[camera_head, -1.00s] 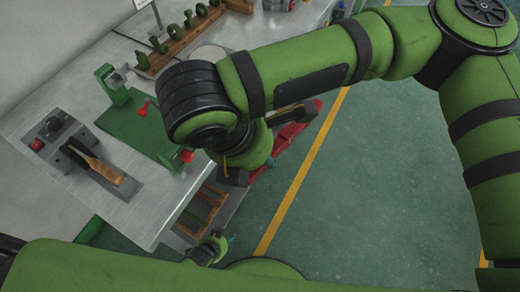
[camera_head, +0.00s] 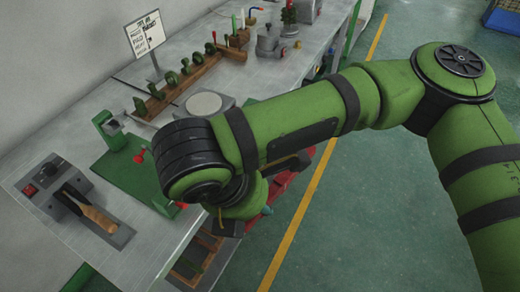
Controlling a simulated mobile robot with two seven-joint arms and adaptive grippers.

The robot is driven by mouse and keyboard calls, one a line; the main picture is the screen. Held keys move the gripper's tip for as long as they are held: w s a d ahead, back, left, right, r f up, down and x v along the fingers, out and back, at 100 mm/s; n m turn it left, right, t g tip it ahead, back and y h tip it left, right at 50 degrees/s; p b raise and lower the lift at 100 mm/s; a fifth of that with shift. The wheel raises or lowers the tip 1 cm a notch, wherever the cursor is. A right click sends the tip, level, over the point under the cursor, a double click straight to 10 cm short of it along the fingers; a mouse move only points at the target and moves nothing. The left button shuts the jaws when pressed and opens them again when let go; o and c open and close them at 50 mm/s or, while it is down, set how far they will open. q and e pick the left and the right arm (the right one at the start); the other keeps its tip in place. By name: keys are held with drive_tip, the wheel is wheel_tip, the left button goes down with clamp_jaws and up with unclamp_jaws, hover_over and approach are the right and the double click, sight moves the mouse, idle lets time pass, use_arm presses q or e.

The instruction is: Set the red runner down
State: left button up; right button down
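My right arm reaches across the middle of the view, and its gripper (camera_head: 237,212) hangs over the front edge of the bench. The wrist covers most of the gripper, so I cannot tell whether it is open or shut. I cannot pick out the red runner for certain. Small red knobs (camera_head: 140,155) show at the green fixture plate (camera_head: 128,178), partly behind my wrist. Larger red parts (camera_head: 291,178) show below the bench edge behind my forearm. A small teal tip (camera_head: 267,210) shows beside the gripper. My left gripper is out of view.
The metal bench (camera_head: 150,237) holds a wooden-handled tool unit (camera_head: 100,217), a green clamp stand (camera_head: 112,132), a round pale plate (camera_head: 204,104), a wooden rack (camera_head: 180,82) with green pieces, and a sign (camera_head: 145,33). Wooden slots (camera_head: 205,255) sit below.

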drive_tip(key=w+d+f+m+g+y, duration=0.1)
drive_tip(key=w+d+m+g, duration=0.1)
drive_tip(key=d+m, duration=0.5)
drive_tip(key=w+d+f+m+g+y, duration=0.1)
drive_tip(key=w+d+f+m+g, duration=0.1)
drive_tip(key=d+m, duration=0.5)
drive_tip(key=w+d+f+m+g+y, duration=0.1)
drive_tip(key=w+d+m+g, duration=0.2)
drive_tip(key=d+m, duration=0.4)
drive_tip(key=m+g, duration=0.1)
drive_tip(key=m, duration=0.7)
drive_tip(key=shift+w+d+f+m, duration=0.15)
drive_tip(key=shift+d+f+m, duration=0.1)
drive_tip(key=shift+f+m, duration=0.05)
drive_tip(key=shift+a, duration=0.1)
